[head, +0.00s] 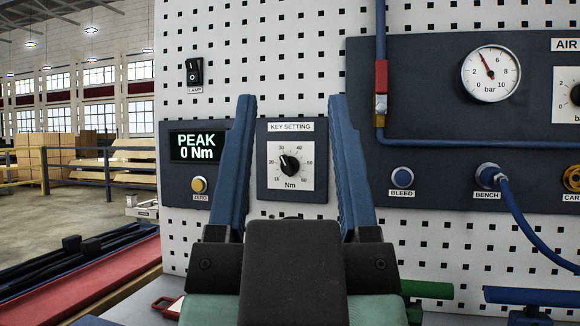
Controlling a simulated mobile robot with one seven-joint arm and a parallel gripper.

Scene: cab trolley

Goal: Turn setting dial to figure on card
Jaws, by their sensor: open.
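The setting dial is a black knob (289,165) on a white scale plate (304,184) marked in Nm, on a dark panel labelled KEY SETTING. Its white pointer mark faces up and left, roughly between 20 and 30. My gripper (291,98) is open, its two blue fingers upright in the picture on either side of the panel. The dial shows in the gap between the fingers, with nothing held. I cannot tell the distance from fingers to dial. No card with a readable figure shows in the head view.
Left of the dial, a display (198,146) reads PEAK 0 Nm above a yellow ZERO button (199,185). A lamp switch (194,71) is above. To the right, an air panel (430,100) carries a gauge (491,73), a blue pipe and a blue hose (520,222).

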